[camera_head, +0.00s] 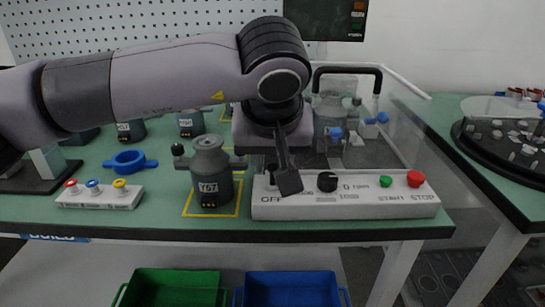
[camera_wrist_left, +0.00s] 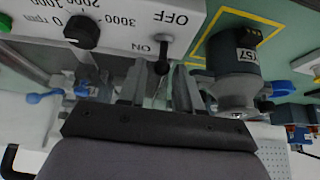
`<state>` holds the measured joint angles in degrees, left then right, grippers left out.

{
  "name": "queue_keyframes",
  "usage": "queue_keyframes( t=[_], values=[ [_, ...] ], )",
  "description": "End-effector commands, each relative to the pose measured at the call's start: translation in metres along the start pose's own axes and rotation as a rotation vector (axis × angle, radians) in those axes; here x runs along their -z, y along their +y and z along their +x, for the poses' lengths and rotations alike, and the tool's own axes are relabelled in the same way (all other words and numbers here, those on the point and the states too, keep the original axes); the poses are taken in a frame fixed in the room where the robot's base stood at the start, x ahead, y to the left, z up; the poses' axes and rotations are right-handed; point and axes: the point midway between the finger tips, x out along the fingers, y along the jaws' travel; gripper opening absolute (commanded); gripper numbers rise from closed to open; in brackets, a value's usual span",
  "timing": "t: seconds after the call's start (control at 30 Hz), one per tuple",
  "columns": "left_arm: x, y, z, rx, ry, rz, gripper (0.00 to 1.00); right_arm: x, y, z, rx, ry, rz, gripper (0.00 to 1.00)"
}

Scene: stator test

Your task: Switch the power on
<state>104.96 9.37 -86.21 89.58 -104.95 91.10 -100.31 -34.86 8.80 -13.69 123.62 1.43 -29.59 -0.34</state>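The white control box (camera_head: 345,203) stands at the table's front right edge, with OFF lettering at its left end. Its power switch (camera_wrist_left: 163,56) is a small dark lever between the OFF and ON labels in the left wrist view. I cannot tell which position it is set to. My left gripper (camera_head: 288,183) is above the box's left end and covers the switch in the head view. In the left wrist view its two fingers (camera_wrist_left: 160,88) are apart, with the lever in front of the gap; contact is not clear. My right gripper is not in view.
The box also has a black knob (camera_head: 327,181), a green START button (camera_head: 386,181) and a red STOP button (camera_head: 414,178). A grey motor unit marked Y57 (camera_head: 211,180) stands close left of it. A clear-walled enclosure (camera_head: 385,150) stands behind.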

Motion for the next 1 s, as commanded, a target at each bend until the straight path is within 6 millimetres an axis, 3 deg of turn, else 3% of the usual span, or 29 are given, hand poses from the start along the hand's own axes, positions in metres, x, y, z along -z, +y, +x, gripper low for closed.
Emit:
queue_keyframes(
  t=[0.53,1.0],
  values=[
    [0.0,0.0,-0.003,0.0,-0.001,0.001,0.34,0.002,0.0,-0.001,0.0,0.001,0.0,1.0],
    [0.001,0.0,-0.047,-0.001,0.0,0.002,0.34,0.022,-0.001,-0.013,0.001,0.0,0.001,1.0]
  ],
)
